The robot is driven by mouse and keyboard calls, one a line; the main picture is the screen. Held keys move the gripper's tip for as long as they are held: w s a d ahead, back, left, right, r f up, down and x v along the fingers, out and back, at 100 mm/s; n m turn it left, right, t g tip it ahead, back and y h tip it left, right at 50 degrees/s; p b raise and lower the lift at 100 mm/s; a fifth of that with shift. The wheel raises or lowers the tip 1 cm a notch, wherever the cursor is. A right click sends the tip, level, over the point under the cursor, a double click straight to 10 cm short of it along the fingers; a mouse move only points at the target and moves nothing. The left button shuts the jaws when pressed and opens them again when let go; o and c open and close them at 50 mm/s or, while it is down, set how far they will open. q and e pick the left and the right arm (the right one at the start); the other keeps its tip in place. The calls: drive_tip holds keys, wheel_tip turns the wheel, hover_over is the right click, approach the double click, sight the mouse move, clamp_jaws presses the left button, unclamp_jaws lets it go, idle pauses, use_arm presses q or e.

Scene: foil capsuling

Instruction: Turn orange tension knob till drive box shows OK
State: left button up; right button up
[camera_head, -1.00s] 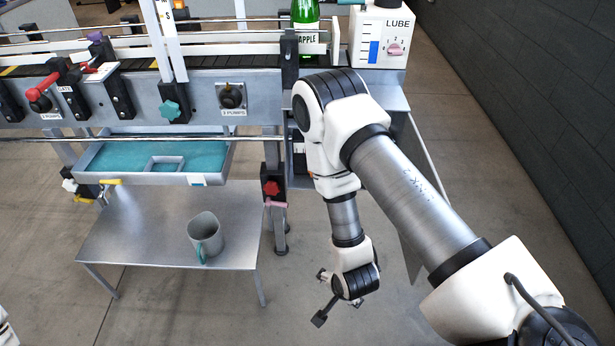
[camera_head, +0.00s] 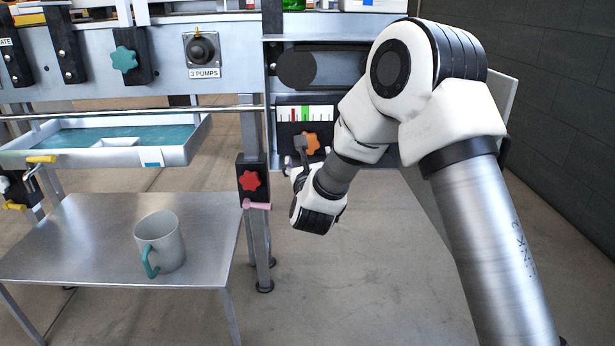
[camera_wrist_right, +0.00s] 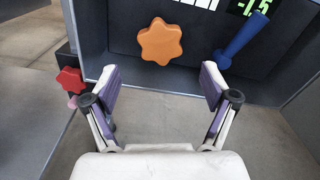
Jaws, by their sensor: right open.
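The orange star-shaped knob (camera_head: 312,142) sits on the dark drive box face under the conveyor, just below a white scale (camera_head: 306,113) with a green band and a red mark. My right gripper (camera_head: 299,152) is just in front of the knob and partly covers it. In the right wrist view the knob (camera_wrist_right: 160,41) lies ahead of and between the open, empty fingers (camera_wrist_right: 160,82), apart from them. A green reading (camera_wrist_right: 253,7), seemingly -1.5, is cut by the top edge; no OK is visible. My left gripper is out of view.
A blue handle (camera_wrist_right: 241,40) stands right of the knob, near the right finger. A red star knob (camera_head: 250,181) is on the leg to the left, above a pink lever (camera_head: 257,206). A grey mug (camera_head: 160,242) stands on the low metal table (camera_head: 75,235).

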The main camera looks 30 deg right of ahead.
sight(308, 154)
drive_tip(key=b+x, duration=0.2)
drive_tip(key=x, duration=0.5)
drive_tip(key=shift+w+d+r, duration=0.1)
drive_tip(key=shift+w+d, duration=0.1)
drive_tip(key=shift+w, duration=0.1)
drive_tip(key=c, duration=1.2)
